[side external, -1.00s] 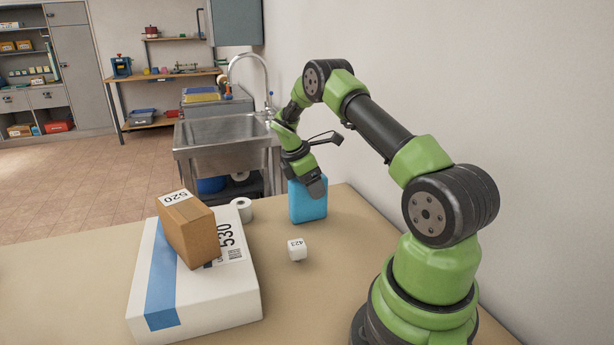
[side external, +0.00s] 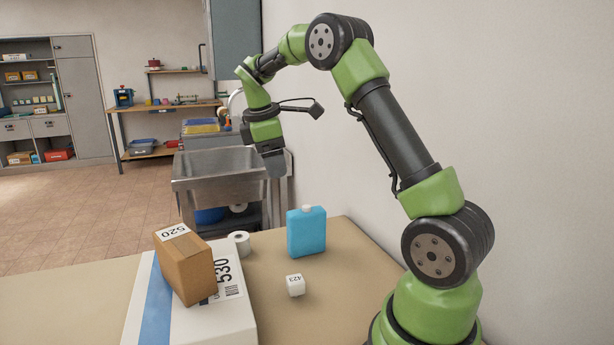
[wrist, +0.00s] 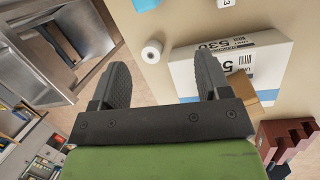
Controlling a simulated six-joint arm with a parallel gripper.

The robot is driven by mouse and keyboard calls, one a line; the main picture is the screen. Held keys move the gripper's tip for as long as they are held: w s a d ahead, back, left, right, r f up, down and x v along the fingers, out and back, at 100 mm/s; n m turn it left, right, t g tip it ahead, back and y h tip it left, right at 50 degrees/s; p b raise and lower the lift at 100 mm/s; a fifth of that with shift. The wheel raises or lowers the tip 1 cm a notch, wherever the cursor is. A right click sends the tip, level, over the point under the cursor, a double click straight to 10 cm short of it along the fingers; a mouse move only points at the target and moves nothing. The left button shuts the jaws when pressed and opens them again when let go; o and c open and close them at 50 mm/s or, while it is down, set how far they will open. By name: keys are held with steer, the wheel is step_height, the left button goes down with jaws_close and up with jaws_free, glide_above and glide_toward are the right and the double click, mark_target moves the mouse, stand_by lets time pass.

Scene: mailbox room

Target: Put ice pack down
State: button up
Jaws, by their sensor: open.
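The blue ice pack (side external: 307,232) with a pale cap stands upright on the tan table (side external: 345,275) near its far edge. Only a small blue piece of the ice pack (wrist: 146,4) shows at the top edge of the wrist view. My gripper (side external: 276,168) is raised above and to the left of the ice pack, apart from it, pointing down. In the wrist view my gripper (wrist: 164,82) has its two fingers spread wide with nothing between them.
A brown box (side external: 186,264) labelled 520 sits on a large white box (side external: 230,310) with a blue stripe. A paper roll (side external: 239,243) and a small white cube (side external: 296,285) are near the ice pack. A metal sink (side external: 225,180) stands beyond the table.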

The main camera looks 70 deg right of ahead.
steer(key=s+a+r+m+t+y, duration=0.1)
steer(key=s+a+r+m+t, duration=0.2)
steer(key=a, duration=0.4)
steer(key=s+a+r+m+t+y, duration=0.1)
steer(key=s+a+r+m+t, duration=0.1)
steer(key=s+a+r, duration=0.4)
steer(key=s+a+f+m+t+y, duration=0.2)
steer(key=s+a+m, duration=0.3)
steer(key=s+a, duration=0.3)
steer(key=shift+s+a+f+m+t+y, duration=0.2)
steer(key=shift+a+f+m+t+y, duration=0.2)
steer(key=shift+a+t, duration=0.2)
